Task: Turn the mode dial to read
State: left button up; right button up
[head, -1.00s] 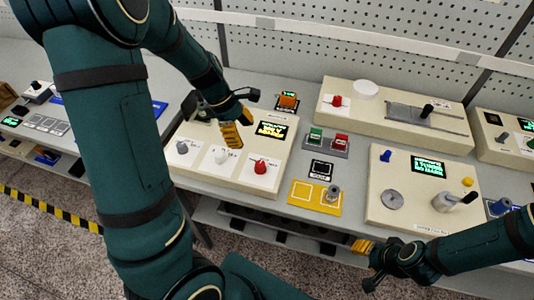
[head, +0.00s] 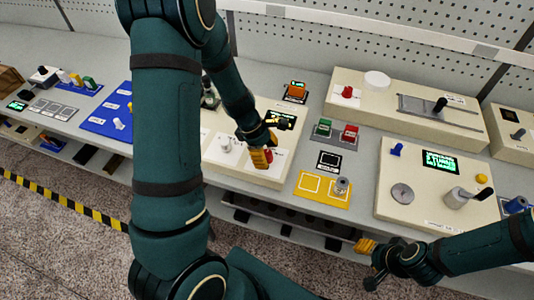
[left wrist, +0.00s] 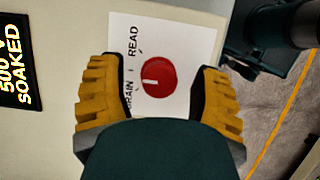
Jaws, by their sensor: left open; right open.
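The mode dial (left wrist: 158,78) is a round red knob with a white mark on a white label plate (left wrist: 195,45). In the left wrist view the mark points left, to the side with the printed words; READ is above and a partly hidden word ending in RAIN is below. My left gripper (head: 261,158) is open above the dial and mostly hides it in the head view. In the left wrist view its yellow fingers (left wrist: 160,70) stand on either side of the dial, apart from it. My right gripper (head: 367,246) is open and empty in front of the table edge.
The dial's cream panel (head: 240,174) has a lit display (left wrist: 15,60) and a white knob (head: 226,145). A yellow mat (head: 312,197) with a metal cylinder (head: 342,186) lies to its right. Another cream panel (head: 425,207) with a crank stands further right.

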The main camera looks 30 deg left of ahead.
pick_arm(q)
grip_shut()
dwell(0.5)
jog(key=m+g+p, duration=0.1)
jog(key=m, duration=0.3)
jog(key=shift+m+g+p, duration=0.3)
jog(key=shift+g+p, duration=0.1)
jog(key=m+g, duration=0.1)
jog(key=m, duration=0.3)
jog(key=shift+s+g+p, duration=0.1)
jog(key=shift+g+p, duration=0.2)
jog(key=shift+p, duration=0.05)
jog(key=shift+d+f+y, duration=0.1)
jog(key=shift+y, duration=0.2)
grip_release()
